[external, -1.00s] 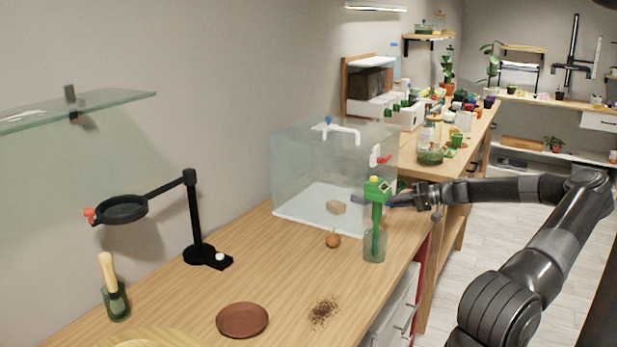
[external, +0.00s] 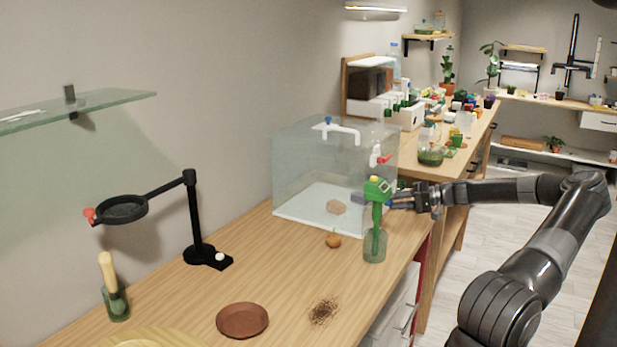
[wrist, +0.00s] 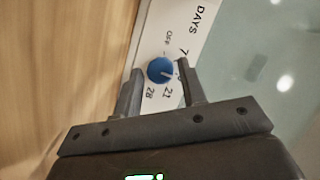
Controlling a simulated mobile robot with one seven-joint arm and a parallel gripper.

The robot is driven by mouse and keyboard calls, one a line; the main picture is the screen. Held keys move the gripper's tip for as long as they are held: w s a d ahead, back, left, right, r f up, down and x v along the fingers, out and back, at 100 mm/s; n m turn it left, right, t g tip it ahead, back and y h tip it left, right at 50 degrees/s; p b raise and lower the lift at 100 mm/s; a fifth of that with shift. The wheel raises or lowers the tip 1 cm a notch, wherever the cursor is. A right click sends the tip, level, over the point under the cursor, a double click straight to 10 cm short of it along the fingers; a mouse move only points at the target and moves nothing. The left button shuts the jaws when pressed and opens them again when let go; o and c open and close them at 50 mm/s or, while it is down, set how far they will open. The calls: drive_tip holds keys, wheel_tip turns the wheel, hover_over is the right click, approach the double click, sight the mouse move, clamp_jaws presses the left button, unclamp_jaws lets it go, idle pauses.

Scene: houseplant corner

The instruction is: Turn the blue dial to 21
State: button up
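The blue dial (wrist: 160,70) is on a white panel (wrist: 195,22) in the wrist view. The panel is printed with DAYS, OFF, 7, 21 and 28; another mark is partly hidden by a finger. The dial's pale pointer faces right in the picture, not at the 21 below. My gripper (wrist: 158,70) has one finger on each side of the dial, with narrow gaps visible; contact is hard to tell. In the external view my gripper (external: 397,201) is at the tank's right front corner, partly behind a green tool, and the dial is hidden.
A green tool (external: 377,215) stands in a glass jar (external: 375,247) close to my gripper. The glass tank (external: 310,165) is just left of it. A round brown item (external: 333,241) and a terracotta saucer (external: 242,320) are on the wooden table (external: 275,265).

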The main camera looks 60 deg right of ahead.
drive_tip(key=shift+o, duration=0.9)
drive_tip(key=v, duration=1)
drive_tip(key=shift+s+r, duration=0.1)
drive_tip(key=shift+s, duration=0.3)
